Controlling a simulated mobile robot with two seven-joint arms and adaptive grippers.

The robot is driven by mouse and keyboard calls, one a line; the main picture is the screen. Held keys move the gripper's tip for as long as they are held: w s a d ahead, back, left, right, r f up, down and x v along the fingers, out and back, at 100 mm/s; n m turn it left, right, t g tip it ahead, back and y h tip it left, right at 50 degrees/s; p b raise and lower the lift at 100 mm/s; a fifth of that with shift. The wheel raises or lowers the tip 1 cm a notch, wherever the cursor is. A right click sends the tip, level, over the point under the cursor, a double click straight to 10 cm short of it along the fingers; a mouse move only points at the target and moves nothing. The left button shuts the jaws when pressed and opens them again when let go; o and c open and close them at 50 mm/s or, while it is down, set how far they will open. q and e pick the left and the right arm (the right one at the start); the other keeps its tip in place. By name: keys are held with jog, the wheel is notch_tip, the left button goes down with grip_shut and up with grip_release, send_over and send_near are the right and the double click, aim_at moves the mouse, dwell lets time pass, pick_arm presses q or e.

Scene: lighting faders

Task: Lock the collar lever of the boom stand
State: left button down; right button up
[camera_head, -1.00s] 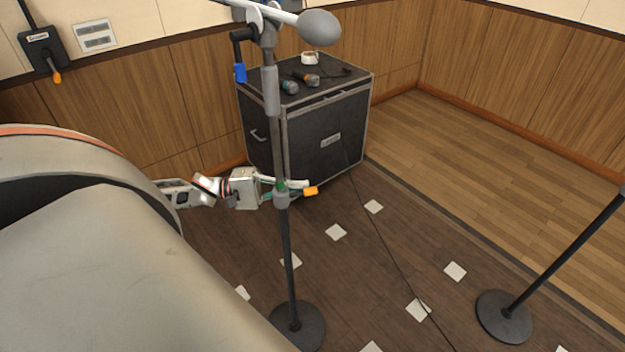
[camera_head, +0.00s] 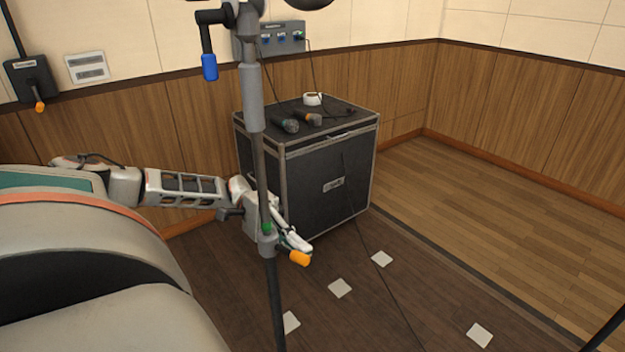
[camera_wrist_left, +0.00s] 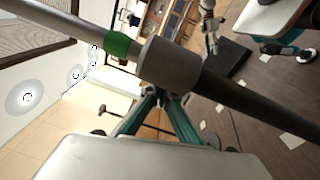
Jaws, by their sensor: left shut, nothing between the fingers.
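The boom stand's dark pole (camera_head: 258,165) stands upright in the head view. Its grey collar (camera_head: 267,243) has a green band (camera_head: 267,229) just above it. The orange-tipped lever (camera_head: 299,258) sticks out from the collar to the right and slightly down. My left gripper (camera_head: 297,242) is at collar height, partly hidden behind the pole, its fingers close beside the lever; I cannot tell whether they touch it. The fingers are shut and empty. In the left wrist view the collar (camera_wrist_left: 170,63) and green band (camera_wrist_left: 117,44) lie across the fingers. The lever is not clear there. My right gripper is not in view.
A blue-tipped lever (camera_head: 209,67) hangs from the stand's upper joint. Behind the pole is a black flight case (camera_head: 330,180) with microphones (camera_head: 290,125) and a white tape roll (camera_head: 313,99) on top. A cable runs down its front.

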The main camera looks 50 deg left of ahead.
pick_arm(q)
jog(key=shift+s+d+f+m+g+b, duration=0.15)
jog(key=shift+m+g+b, duration=0.1)
jog(key=shift+g, duration=0.25)
jog(key=shift+s+d+f+m+g+b, duration=0.15)
jog(key=shift+m+g+b, duration=0.1)
jog(key=shift+g, duration=0.25)
jog(key=shift+s+d+r+b, duration=0.25)
jog(key=shift+s+r+b, duration=0.05)
jog(key=shift+s+r, duration=0.15)
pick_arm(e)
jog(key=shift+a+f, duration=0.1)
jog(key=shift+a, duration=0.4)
pick_arm(q)
jog(key=shift+s, duration=0.1)
